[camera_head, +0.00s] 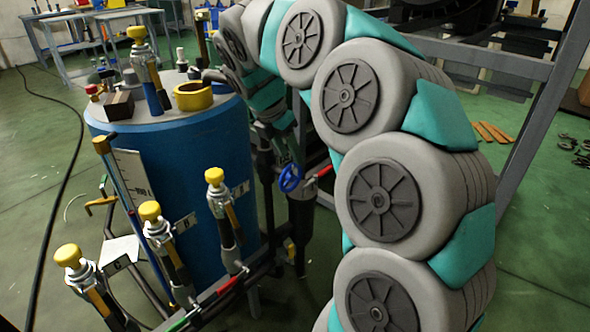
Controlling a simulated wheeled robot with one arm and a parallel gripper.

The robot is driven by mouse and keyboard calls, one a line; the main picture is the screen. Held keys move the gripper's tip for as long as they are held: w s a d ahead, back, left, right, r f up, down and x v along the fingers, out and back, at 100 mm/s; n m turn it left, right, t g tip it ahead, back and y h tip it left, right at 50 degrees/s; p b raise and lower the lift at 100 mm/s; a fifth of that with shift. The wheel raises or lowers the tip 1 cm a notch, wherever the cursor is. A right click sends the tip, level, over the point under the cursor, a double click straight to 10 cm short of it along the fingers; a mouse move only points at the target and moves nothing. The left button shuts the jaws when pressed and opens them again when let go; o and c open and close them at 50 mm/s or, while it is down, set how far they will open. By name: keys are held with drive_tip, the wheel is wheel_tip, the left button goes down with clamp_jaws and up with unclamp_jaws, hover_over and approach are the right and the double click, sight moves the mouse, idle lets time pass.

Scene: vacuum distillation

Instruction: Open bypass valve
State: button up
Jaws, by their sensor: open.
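A valve with a blue handwheel (290,178) sits on dark piping right of the blue drum. A red lever (324,171) is just to its right. Several yellow-capped valves (214,176) stand on pipes in front of the drum. A red handle (227,287) and a green handle (178,324) lie along the low pipe. No label shows which is the bypass valve. My arm arches from the bottom right over the top and down behind the drum's right edge. My gripper (288,150), small and partly hidden, is just above the blue handwheel; it looks open, and contact cannot be told.
The blue drum (190,160) carries a yellow ring (193,96), a dark block (118,105) and fittings on its lid. A grey metal frame (535,130) stands at the right. A black cable (70,185) crosses the green floor at the left. Worktables (100,18) stand far back.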

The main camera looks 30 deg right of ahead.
sight(297, 185)
drive_tip(key=x, duration=0.7)
clamp_jaws()
idle(0.5)
